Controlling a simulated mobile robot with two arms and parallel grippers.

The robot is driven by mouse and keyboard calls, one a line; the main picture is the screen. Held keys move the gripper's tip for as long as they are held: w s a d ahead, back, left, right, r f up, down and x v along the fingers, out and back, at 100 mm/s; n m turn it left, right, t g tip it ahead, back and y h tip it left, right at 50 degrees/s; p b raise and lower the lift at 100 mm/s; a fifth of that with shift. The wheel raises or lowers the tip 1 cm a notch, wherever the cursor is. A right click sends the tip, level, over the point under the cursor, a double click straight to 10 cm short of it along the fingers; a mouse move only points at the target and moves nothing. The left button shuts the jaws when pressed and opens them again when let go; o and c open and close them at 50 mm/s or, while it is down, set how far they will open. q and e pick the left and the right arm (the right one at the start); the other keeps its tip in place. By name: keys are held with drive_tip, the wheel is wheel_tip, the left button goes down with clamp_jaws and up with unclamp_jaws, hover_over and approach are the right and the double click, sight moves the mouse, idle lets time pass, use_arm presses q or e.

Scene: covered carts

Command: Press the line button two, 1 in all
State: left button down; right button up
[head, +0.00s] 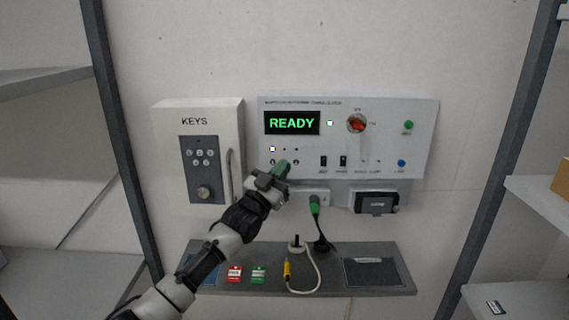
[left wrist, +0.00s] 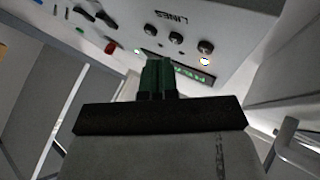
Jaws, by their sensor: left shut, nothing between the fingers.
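The grey control panel (head: 345,120) on the wall has a green READY display (head: 292,123). Below it is a row of three small line buttons with lamps above; the left lamp (head: 272,149) is lit white. In the left wrist view the LINES label stands by three dark round buttons, the middle one (left wrist: 176,38) between the other two; the lit lamp (left wrist: 205,60) is by the right one. My left gripper (head: 281,168) is shut and empty, its green fingertips (left wrist: 157,62) close to the button row. In the head view it partly covers the middle button. I cannot tell whether it touches.
A KEYS box (head: 170,135) with a keypad and handle is left of the panel. A red knob (head: 356,124), switches, and green and blue buttons are to the right. Below is a shelf (head: 222,286) with tags and a yellow-ended cable (head: 287,270).

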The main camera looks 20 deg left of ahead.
idle(0.8)
use_arm(q)
drive_tip(key=shift+w+a+b, duration=0.1)
drive_tip(key=shift+w+b, duration=0.3)
drive_tip(key=shift+b, duration=0.05)
drive_tip(key=shift+w+a+b, duration=0.1)
drive_tip(key=shift+w+b, duration=0.2)
drive_tip(key=shift+b, duration=0.1)
idle(0.3)
idle(0.4)
drive_tip(key=shift+s+d+p, duration=0.2)
drive_tip(key=shift+s+p, duration=0.4)
drive_tip(key=shift+s, duration=0.15)
